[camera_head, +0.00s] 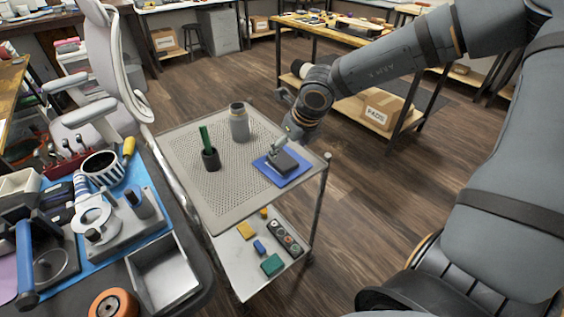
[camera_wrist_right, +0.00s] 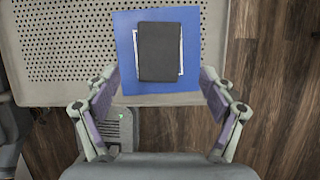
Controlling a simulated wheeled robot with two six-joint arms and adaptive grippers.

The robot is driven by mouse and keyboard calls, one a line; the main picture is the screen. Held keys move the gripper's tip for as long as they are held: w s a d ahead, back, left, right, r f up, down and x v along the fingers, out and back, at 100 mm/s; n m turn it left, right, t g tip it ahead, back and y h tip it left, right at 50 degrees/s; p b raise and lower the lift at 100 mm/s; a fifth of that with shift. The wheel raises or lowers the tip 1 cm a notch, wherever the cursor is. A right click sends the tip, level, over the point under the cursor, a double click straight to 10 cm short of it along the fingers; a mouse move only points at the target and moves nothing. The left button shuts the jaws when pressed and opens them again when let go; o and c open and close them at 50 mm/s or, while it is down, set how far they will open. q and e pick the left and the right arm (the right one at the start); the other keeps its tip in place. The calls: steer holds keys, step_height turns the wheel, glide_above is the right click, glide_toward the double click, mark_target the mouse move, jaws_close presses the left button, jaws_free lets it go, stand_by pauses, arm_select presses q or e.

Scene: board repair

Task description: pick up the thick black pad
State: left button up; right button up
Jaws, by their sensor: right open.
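The thick black pad (camera_wrist_right: 160,50) lies flat on a white sheet on a square blue mat (camera_wrist_right: 127,62) in the right wrist view. In the head view the pad (camera_head: 287,164) and blue mat (camera_head: 301,174) are at the right side of the cart's upper shelf. My right gripper (camera_wrist_right: 158,92) is open and empty, its fingers spread wider than the pad. In the wrist view the fingertips flank the mat's near part. In the head view the gripper (camera_head: 279,150) is over the pad's far left part, partly covering it. My left gripper is not in view.
The perforated upper shelf (camera_head: 243,178) also holds a grey jar (camera_head: 239,123) and a dark cup with green sticks (camera_head: 210,159). Coloured blocks lie on the lower shelf (camera_head: 236,272). A cluttered workbench with a metal tray (camera_head: 165,273) stands at left.

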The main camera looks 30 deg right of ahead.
mark_target(283, 160)
steer(key=x, duration=0.5)
steer(key=shift+a+f, duration=0.1)
steer(key=c, duration=1.5)
